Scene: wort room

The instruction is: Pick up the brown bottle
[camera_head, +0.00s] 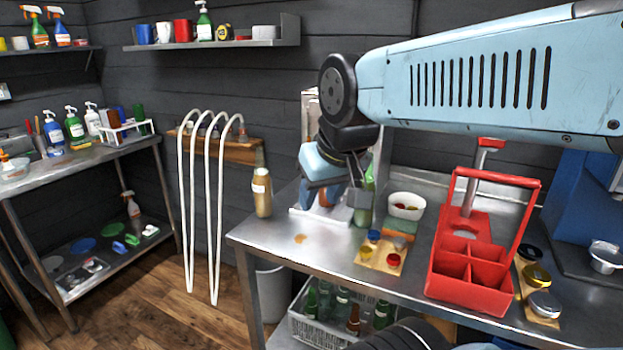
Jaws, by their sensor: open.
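My gripper (334,198) is open and hangs above the left part of the metal worktable (268,238). A brown-orange thing (326,195) shows between and behind the fingers, mostly hidden; it may be a brown bottle, and I cannot tell whether the fingers touch it. A tan-brown bottle (262,196) with a pale label stands upright at the table's back left corner, apart from and left of my gripper. A darker brown bottle (353,318) stands among green ones in the crate (308,334) below the table.
A green bottle (367,186) stands just right of my gripper, partly hidden. A white bowl (406,206), a wooden board with coloured caps (381,262) and a red divided carrier (470,287) stand further right. White hoses (217,215) hang on the wall at left.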

